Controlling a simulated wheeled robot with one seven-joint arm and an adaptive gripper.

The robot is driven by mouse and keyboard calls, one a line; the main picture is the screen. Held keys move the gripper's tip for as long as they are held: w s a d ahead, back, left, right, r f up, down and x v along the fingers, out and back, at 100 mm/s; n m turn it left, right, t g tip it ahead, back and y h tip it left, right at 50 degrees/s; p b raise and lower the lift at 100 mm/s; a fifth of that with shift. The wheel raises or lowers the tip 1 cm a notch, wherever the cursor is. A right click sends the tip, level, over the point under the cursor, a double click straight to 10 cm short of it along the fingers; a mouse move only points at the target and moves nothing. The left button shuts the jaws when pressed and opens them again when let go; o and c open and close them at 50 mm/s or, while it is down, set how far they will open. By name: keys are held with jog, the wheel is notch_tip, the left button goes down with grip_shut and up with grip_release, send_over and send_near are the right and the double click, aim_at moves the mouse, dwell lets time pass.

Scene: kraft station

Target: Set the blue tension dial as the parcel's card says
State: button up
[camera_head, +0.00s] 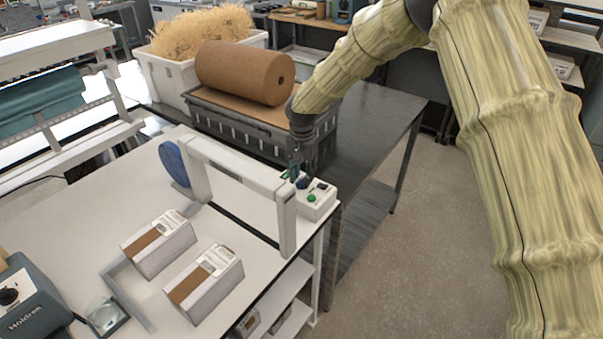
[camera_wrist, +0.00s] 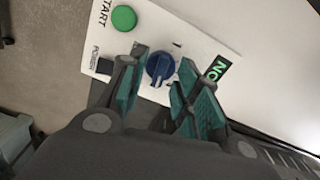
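The blue tension dial (camera_wrist: 160,67) sits on a white control panel (camera_wrist: 195,40), between the two fingertips of my gripper (camera_wrist: 163,60) in the wrist view. The fingers are apart, with a gap visible on both sides of the dial. In the head view my gripper (camera_head: 300,174) points down at the control box (camera_head: 318,205) and partly hides the dial (camera_head: 303,183). Two parcels (camera_head: 160,257) (camera_head: 207,298) with brown tape and pale cards lie on the white table (camera_head: 80,220). The card writing is too small to read.
The white strapping arch (camera_head: 240,172) stands close beside my gripper. A dark bench (camera_head: 385,110) holds a crate and brown paper roll (camera_head: 240,73). A Holdrex machine (camera_head: 35,300) is front left.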

jog(key=shift+f, duration=0.35)
grip_shut()
